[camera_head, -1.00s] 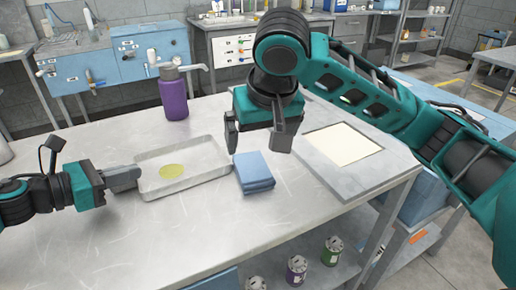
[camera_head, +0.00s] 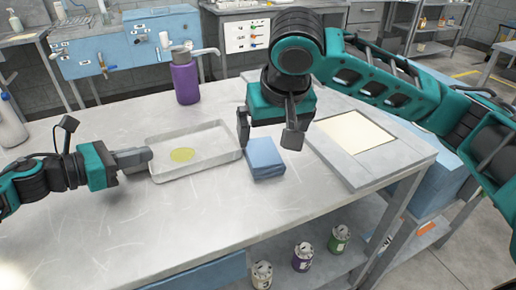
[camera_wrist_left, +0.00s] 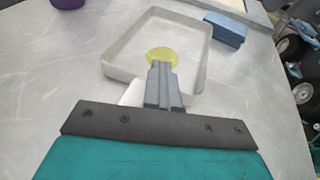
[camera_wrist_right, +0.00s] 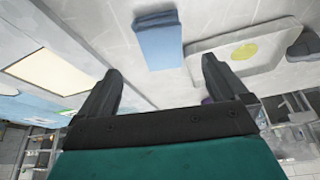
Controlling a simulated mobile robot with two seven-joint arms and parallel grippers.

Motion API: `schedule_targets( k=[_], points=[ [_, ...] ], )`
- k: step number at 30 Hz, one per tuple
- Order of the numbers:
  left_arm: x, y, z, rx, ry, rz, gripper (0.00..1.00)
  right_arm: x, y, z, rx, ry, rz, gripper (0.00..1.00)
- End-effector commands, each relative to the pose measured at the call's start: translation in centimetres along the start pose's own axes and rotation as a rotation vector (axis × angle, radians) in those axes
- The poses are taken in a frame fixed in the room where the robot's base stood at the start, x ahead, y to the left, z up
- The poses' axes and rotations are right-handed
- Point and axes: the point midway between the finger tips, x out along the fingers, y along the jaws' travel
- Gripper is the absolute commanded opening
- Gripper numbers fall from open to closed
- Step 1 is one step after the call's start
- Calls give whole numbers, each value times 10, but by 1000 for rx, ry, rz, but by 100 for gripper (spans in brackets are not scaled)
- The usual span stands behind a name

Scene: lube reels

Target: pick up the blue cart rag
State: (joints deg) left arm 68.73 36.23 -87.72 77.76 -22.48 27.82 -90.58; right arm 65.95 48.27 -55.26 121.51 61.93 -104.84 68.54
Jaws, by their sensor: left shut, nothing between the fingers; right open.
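The blue cart rag (camera_head: 265,158) lies folded on the metal table, just right of the shallow tray. It also shows in the left wrist view (camera_wrist_left: 226,30) and in the right wrist view (camera_wrist_right: 159,42). My right gripper (camera_head: 268,140) is open and empty, above and close to the rag; in the right wrist view its fingers (camera_wrist_right: 163,85) are spread, with the rag beyond the gap between them. My left gripper (camera_head: 146,156) is shut and empty at the tray's left edge; its closed fingers (camera_wrist_left: 161,75) also show in the left wrist view.
The tray (camera_head: 160,174) holds a yellow puddle (camera_head: 183,154). A purple bottle (camera_head: 186,80) stands behind it. A flat grey board with a cream sheet (camera_head: 355,132) lies to the right. Several small cans stand on the lower shelf. The table's front left is clear.

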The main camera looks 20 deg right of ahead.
Motion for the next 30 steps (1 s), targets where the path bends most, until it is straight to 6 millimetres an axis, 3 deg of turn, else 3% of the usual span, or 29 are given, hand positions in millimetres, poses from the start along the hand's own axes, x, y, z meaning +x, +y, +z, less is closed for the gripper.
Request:
schedule_targets(
  k=[1, 21, 30],
  points=[
    [0, -5, -28, -16, 42, -5, 0, 12, 1, 1, 2, -4, 3, 100],
    [0, -5, -28, -16, 42, -5, 0, 90, -2, 1, -1, -1, 2, 100],
    [0, -5, -28, -16, 42, -5, 0, 93, -2, 1, -1, 0, 0, 97]
  ],
)
